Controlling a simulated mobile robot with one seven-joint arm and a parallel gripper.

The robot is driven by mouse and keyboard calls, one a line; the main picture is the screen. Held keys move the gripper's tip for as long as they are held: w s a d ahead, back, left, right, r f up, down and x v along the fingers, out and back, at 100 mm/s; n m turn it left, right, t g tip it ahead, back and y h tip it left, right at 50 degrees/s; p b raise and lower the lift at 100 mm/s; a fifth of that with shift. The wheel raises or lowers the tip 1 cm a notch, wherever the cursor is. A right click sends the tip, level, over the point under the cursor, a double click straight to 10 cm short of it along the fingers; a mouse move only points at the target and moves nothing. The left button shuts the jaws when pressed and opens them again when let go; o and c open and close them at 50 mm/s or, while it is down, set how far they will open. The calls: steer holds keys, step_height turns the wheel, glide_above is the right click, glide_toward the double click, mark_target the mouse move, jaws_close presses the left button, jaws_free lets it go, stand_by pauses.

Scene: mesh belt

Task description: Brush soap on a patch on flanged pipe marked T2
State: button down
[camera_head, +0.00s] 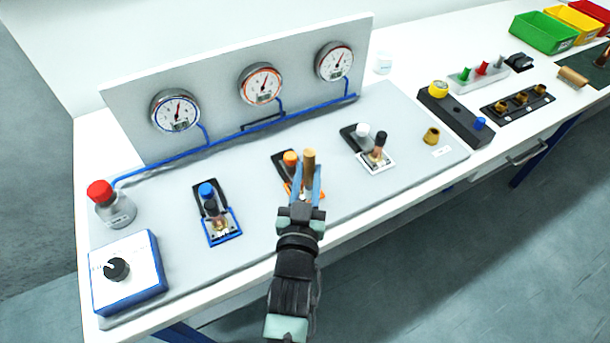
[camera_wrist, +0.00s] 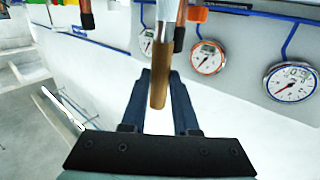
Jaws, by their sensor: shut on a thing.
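My gripper (camera_head: 309,182) is shut on a brush, whose brown wooden handle (camera_head: 309,158) sticks up between the blue fingers. In the wrist view the handle (camera_wrist: 160,80) lies between the fingers, with a pale metal part above it; the bristle end is not clearly seen. My gripper is over the middle, orange station, with an orange knob (camera_head: 290,158) beside it; the gripper hides most of that station's pipe. Similar stations stand on both sides: one with a blue knob (camera_head: 207,190), one with a white knob (camera_head: 362,130). I cannot read any T2 mark.
A panel with three gauges (camera_head: 262,83) and a blue line (camera_head: 245,132) stands behind. A red-capped jar (camera_head: 113,207) and a box with a black dial (camera_head: 128,272) are at left. A dark block (camera_head: 455,118), a brass piece (camera_head: 431,136) and coloured bins (camera_head: 545,32) are at right.

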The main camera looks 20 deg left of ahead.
steer(key=shift+w+d+f, duration=0.1)
steer(key=shift+w+d, duration=0.05)
steer(key=shift+w, duration=0.1)
steer(key=shift+w+d+b, duration=0.1)
steer(key=shift+w+b, duration=0.05)
steer(key=shift+b, duration=0.15)
steer(key=shift+w+d, duration=0.2)
steer(key=shift+d, duration=0.05)
steer(key=shift+s+r+p, duration=0.15)
steer(key=shift+r+p, duration=0.05)
steer(key=shift+p, duration=0.3)
steer(key=shift+s+a+p, duration=0.3)
steer(key=shift+p, duration=0.2)
steer(key=shift+a+f, duration=0.1)
steer(key=shift+s+a+f+b, duration=0.15)
steer(key=shift+s+b, duration=0.15)
steer(key=shift+b, duration=0.2)
steer(key=shift+s+a, duration=0.2)
steer(key=shift+w+d, duration=0.3)
steer(key=shift+w, duration=0.2)
